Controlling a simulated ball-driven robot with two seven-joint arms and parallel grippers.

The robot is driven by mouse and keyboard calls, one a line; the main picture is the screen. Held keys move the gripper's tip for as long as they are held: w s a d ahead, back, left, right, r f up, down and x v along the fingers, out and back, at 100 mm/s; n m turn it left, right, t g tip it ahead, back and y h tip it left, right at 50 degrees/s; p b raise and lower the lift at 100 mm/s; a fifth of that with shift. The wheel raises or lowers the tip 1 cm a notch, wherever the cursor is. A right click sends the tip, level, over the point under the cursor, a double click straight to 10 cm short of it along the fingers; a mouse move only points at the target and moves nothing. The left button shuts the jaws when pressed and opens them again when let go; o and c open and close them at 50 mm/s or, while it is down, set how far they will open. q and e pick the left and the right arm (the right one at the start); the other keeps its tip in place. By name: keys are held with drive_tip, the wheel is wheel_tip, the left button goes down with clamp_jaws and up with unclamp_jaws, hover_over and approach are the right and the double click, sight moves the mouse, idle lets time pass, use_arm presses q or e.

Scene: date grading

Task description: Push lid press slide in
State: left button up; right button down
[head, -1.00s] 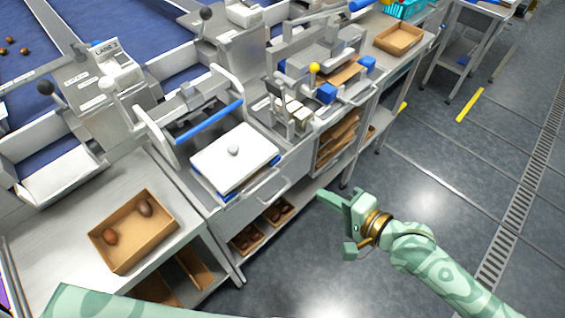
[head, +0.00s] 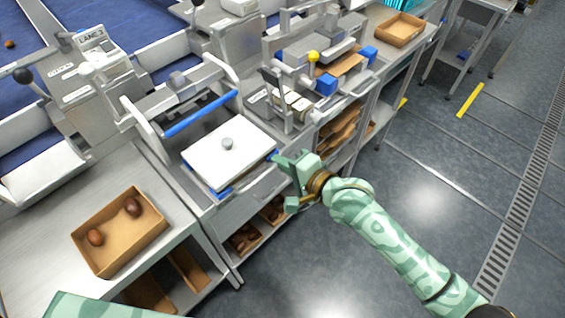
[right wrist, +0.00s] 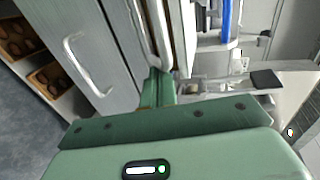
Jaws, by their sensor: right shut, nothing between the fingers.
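The lid press (head: 185,100) stands on the bench with a blue handle bar (head: 200,113) across its frame. Its slide sticks out toward the front and carries a white plate (head: 215,165) with a grey knob (head: 227,144). The plate lies in front of the bar, with blue showing under its edges. My right gripper (head: 283,162) is shut and empty at the slide's front right corner. In the right wrist view its fingertips (right wrist: 158,80) are at a pale rail-like edge; I cannot tell whether they touch. My left gripper is not in view.
A cardboard box (head: 85,245) with two dates sits on the bench at left. A drawer handle (right wrist: 85,65) projects from the cabinet below.

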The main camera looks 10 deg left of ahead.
sight(258, 144)
drive_tip(key=w+a, duration=0.1)
drive_tip(key=a, duration=0.1)
drive_tip(key=w+a, duration=0.4)
drive_tip(key=shift+a, duration=0.25)
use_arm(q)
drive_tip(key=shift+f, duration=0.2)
